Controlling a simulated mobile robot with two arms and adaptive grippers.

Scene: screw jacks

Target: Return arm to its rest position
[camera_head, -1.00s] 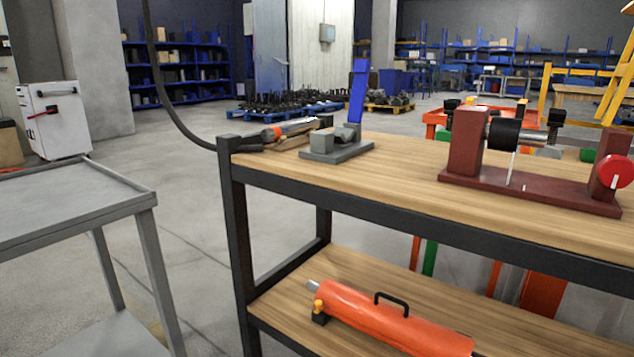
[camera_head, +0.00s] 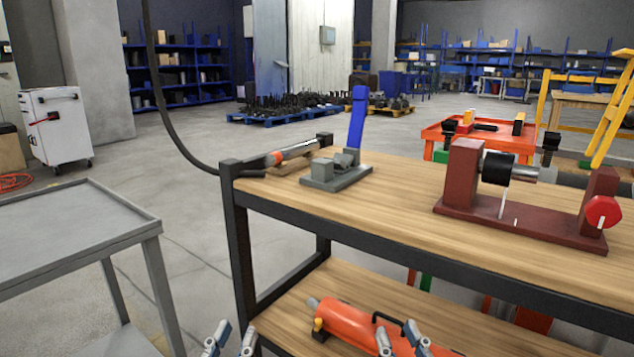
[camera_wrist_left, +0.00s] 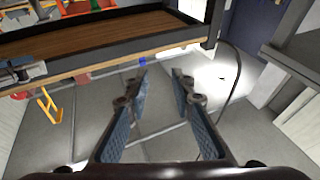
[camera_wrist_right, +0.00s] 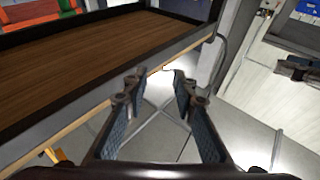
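My left gripper (camera_head: 231,340) shows at the bottom edge of the head view, in front of the workbench's left leg. In the left wrist view (camera_wrist_left: 160,88) its two fingers stand apart with nothing between them. My right gripper (camera_head: 400,336) shows at the bottom edge further right, in front of the orange cylinder on the lower shelf. In the right wrist view (camera_wrist_right: 158,90) its fingers are also apart and empty. The arms themselves are mostly hidden below the head view.
A wooden-topped workbench (camera_head: 400,212) stands ahead, with a dark red fixture (camera_head: 520,222), a grey clamp with a blue lever (camera_head: 340,168) and a cylindrical tool (camera_head: 295,152). The orange cylinder (camera_head: 350,325) lies on the lower shelf. A grey table (camera_head: 70,225) stands left, with free floor between.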

